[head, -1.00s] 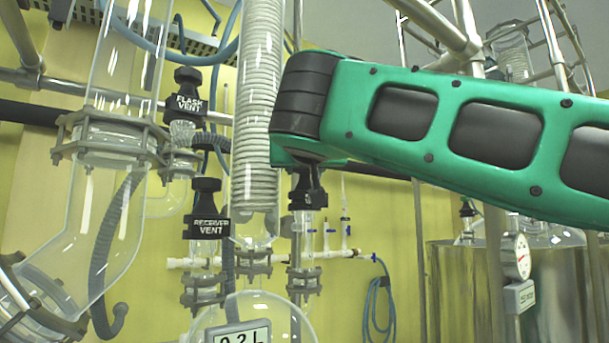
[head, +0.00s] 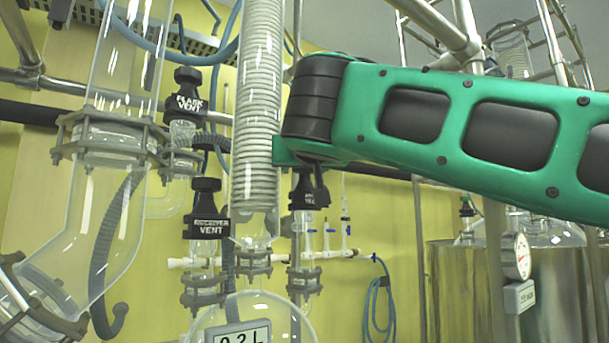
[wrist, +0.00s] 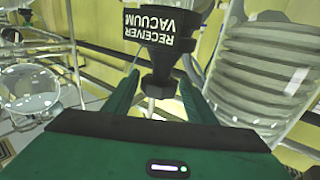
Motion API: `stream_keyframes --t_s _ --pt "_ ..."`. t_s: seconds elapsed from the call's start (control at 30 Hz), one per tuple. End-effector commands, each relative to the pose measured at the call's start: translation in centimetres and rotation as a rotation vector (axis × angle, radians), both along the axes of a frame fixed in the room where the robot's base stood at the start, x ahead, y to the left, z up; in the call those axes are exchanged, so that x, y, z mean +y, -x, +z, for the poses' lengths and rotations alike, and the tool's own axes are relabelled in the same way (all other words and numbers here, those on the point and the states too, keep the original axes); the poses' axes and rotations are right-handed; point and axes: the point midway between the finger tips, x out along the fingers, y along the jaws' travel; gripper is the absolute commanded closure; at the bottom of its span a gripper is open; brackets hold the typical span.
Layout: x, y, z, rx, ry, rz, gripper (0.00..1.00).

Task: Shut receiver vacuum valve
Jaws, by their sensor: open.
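The receiver vacuum valve (wrist: 160,45) is black, with its white label upside down in the wrist view. Its knob end points toward my gripper (wrist: 160,78). The green fingers stand apart on either side of the valve, with gaps visible; I cannot tell whether either touches it. In the head view the same black valve (head: 308,196) sits on a glass neck just under my arm's end, its top and part of its label hidden. My fingers are mostly hidden there behind my arm.
The receiver vent valve (head: 206,212) and flask vent valve (head: 187,100) stand to the left. A coiled glass condenser (head: 259,110) rises close beside the vacuum valve. A round glass receiver (head: 285,318) is below. Steel vessels (head: 560,290) stand at the right.

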Motion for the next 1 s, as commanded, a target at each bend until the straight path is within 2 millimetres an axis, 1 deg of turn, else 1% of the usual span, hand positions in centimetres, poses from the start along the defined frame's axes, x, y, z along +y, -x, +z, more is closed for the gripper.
stream_keyframes --t_s 0.07,0.57,1.0 --pt "-0.37 0.13 -0.08 0.003 0.004 0.023 0.48" --pt "-0.31 0.07 -0.16 0.005 0.003 0.232 0.48" --pt "-0.26 -0.02 -0.27 0.007 0.004 0.451 0.48"
